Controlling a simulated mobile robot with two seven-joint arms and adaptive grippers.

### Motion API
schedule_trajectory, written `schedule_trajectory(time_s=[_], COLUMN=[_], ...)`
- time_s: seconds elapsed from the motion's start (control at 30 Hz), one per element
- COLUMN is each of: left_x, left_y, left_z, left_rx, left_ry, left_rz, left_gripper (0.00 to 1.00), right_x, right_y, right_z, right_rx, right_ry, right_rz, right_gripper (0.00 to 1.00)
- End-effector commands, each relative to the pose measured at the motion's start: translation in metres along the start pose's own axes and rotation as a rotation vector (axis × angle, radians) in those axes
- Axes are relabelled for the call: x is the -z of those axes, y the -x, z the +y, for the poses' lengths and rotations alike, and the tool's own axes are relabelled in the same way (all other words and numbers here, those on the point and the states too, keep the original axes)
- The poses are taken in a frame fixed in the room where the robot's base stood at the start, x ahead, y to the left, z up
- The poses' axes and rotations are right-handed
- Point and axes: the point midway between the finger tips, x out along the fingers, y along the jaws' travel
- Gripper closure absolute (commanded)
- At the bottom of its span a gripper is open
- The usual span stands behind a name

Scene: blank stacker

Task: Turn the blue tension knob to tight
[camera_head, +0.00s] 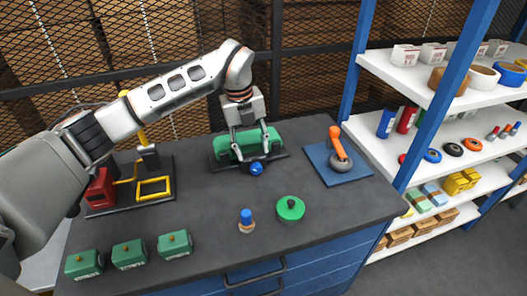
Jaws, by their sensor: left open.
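The blue knob (256,169) sits at the front of a green machine (228,147) on a dark base. My left gripper (249,151) is over the machine, just behind the knob, with its fingers pointing down and spread apart. It is open, and nothing shows between the fingers. It hides part of the green body. I cannot tell whether the fingers touch the machine. No tight or loose mark on the knob is readable at this size. My right gripper does not show.
An orange device (337,150) is to the right. Several green blocks (129,254) line the left front. A red-and-yellow device (102,190) stands left. Shelves (400,78) are at right.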

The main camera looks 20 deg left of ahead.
Motion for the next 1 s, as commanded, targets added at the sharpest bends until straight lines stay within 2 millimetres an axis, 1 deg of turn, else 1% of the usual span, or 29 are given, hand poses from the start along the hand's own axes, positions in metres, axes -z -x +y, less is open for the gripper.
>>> schedule_trajectory(time_s=[0.07,0.17,0.3,0.43,0.6,0.7,0.8,1.0], left_x=[0.0,0.001,0.002,0.002,0.001,0.001,0.001,0.001], left_y=[-0.002,-0.009,-0.028,-0.048,-0.069,-0.075,-0.078,-0.079], left_z=[0.0,0.0,0.0,0.0,-0.001,0.0,0.0,0.0], left_rx=[0.0,-0.001,-0.002,0.0,0.001,0.001,0.001,0.001], left_ry=[-0.001,-0.001,-0.002,-0.002,-0.002,-0.002,-0.002,-0.002], left_rz=[0.002,0.004,0.006,0.005,0.004,0.003,0.002,0.001], left_gripper=[0.57,0.57,0.57,0.57,0.57,0.57,0.57,0.57], right_x=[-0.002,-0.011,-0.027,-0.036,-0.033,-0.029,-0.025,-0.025], right_y=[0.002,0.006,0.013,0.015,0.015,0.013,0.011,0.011], right_z=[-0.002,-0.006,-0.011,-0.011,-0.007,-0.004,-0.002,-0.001], right_rx=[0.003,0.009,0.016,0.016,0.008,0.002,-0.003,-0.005], right_ry=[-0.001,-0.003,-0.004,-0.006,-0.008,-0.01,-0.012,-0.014], right_rz=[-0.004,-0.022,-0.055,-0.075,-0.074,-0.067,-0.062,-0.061], right_gripper=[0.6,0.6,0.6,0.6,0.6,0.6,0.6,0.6])
